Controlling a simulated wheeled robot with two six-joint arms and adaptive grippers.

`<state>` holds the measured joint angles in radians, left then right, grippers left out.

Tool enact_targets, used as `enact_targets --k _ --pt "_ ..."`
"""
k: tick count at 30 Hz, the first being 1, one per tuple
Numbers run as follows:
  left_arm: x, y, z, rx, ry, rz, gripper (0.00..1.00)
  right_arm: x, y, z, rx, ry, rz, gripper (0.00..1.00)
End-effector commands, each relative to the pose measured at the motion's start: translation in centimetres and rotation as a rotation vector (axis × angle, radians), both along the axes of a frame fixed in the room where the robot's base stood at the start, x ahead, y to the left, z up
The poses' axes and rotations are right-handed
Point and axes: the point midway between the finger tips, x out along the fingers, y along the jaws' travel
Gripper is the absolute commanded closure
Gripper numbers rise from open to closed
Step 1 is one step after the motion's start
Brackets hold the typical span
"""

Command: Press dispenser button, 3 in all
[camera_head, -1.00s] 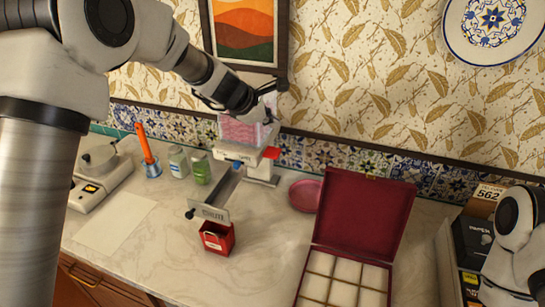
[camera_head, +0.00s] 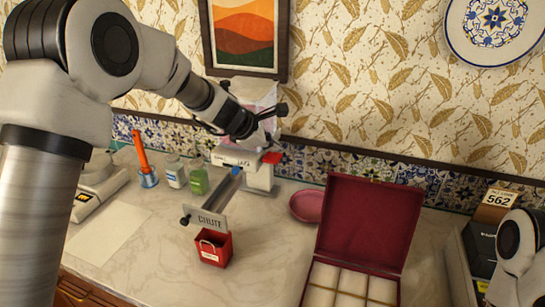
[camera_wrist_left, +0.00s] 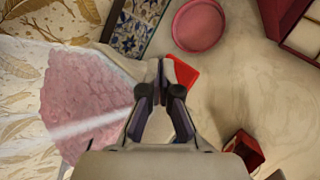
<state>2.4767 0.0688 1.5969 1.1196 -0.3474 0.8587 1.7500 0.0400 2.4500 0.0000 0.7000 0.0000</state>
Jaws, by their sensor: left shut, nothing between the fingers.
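The dispenser (camera_head: 238,158) is a white machine at the back of the counter, with a clear hopper of pink contents that my left arm partly hides. Its red button (camera_head: 271,157) juts out on the right side; it also shows in the wrist view (camera_wrist_left: 183,74). My left gripper (camera_head: 271,138) is shut and empty, its tips just above the red button. In the wrist view the fingertips (camera_wrist_left: 161,65) overlap the button's left edge; I cannot tell whether they touch it. A chute (camera_head: 207,219) slopes forward from the dispenser. My right gripper is out of view.
A small red box (camera_head: 213,248) stands under the chute's end. An open dark red case (camera_head: 362,222) with pale compartments lies right of centre, near a pink dish (camera_head: 307,206). Bottles (camera_head: 198,178) and a scale (camera_head: 100,187) stand left. Counter between is clear.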

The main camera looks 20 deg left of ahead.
Motion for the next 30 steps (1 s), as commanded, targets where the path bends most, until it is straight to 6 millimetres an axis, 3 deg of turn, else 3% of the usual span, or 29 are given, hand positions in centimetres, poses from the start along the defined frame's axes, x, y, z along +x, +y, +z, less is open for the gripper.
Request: enact_targets --k 24,30 --pt "0.00 0.00 -0.03 0.000 0.000 0.000 1.00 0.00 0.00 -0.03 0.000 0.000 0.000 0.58" --pt "-0.03 0.00 -0.81 0.000 0.000 0.000 1.00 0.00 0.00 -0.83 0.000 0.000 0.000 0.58"
